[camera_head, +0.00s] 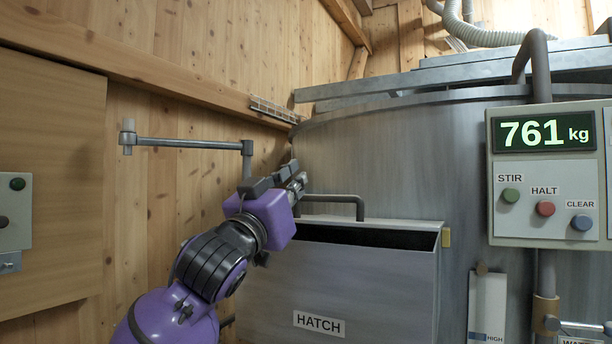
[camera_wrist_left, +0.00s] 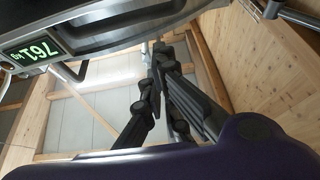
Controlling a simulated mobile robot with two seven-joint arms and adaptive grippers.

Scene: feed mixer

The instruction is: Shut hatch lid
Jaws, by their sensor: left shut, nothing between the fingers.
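The grey metal hatch box (camera_head: 330,285), labelled HATCH, stands at the lower middle of the head view. Its top is open, with a dark gap showing inside. A grey bar handle (camera_head: 335,198) rises at the rear of the opening; I cannot clearly make out where the lid's edges end. My left gripper (camera_head: 299,182), on a purple arm, is above the box's left rear corner, close to the handle's left end. Whether it touches the handle cannot be told. In the left wrist view its dark fingers (camera_wrist_left: 158,60) are together and empty. My right gripper is not in view.
A control panel (camera_head: 543,174) reading 761 kg, with three buttons, is at the right. A grey pivoting bar (camera_head: 190,142) sticks out left of the mixer body (camera_head: 400,160). A wooden wall (camera_head: 150,200) and a switch box (camera_head: 14,222) are on the left.

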